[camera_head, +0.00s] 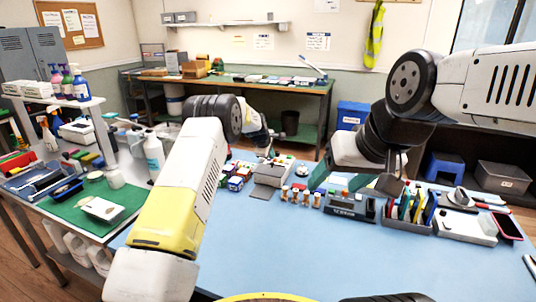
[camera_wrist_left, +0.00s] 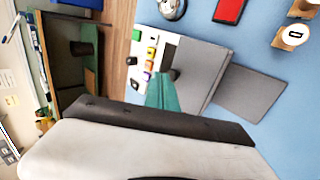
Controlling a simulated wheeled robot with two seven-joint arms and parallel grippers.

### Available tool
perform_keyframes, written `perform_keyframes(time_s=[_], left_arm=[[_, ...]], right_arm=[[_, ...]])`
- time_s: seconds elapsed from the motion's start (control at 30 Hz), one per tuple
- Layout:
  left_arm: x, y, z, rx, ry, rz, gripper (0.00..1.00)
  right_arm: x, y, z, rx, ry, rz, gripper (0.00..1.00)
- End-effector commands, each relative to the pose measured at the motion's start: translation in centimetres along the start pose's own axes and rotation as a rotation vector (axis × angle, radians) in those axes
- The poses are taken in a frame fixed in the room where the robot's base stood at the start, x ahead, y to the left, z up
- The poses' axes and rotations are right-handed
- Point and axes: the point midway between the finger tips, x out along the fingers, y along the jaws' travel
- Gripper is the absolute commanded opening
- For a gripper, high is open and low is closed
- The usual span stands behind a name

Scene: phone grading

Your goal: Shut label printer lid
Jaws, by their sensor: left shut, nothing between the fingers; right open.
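The label printer (camera_head: 271,173) appears as a light box with a grey front near the back edge of the blue table. In the left wrist view, I take the grey slab and white panel with coloured buttons (camera_wrist_left: 200,68) to be the printer. The lid's exact angle is hard to tell. My left gripper (camera_head: 269,152) is just behind and above it. Its teal fingertips (camera_wrist_left: 163,92) are shut and empty, close beside the box's edge; contact cannot be told. My right gripper (camera_head: 354,183) is open and empty, above the table to the right of the printer.
Wooden-handled stamps (camera_head: 300,196) and a silver bell (camera_head: 302,171) stand right of the printer, small coloured boxes (camera_head: 236,177) left. A dark device (camera_head: 350,206) and a pen organiser (camera_head: 408,215) lie near my right gripper. The blue table's front (camera_head: 300,250) is clear.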

Motion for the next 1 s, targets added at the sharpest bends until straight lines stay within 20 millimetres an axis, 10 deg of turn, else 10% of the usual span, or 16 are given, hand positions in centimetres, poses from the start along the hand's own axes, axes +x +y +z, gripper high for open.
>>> perform_keyframes(time_s=[1.0], left_arm=[[3.0,0.4,0.0,0.001,0.0,0.0,0.0]], right_arm=[[0.0,0.0,0.0,0.0,0.0,0.0,0.68]])
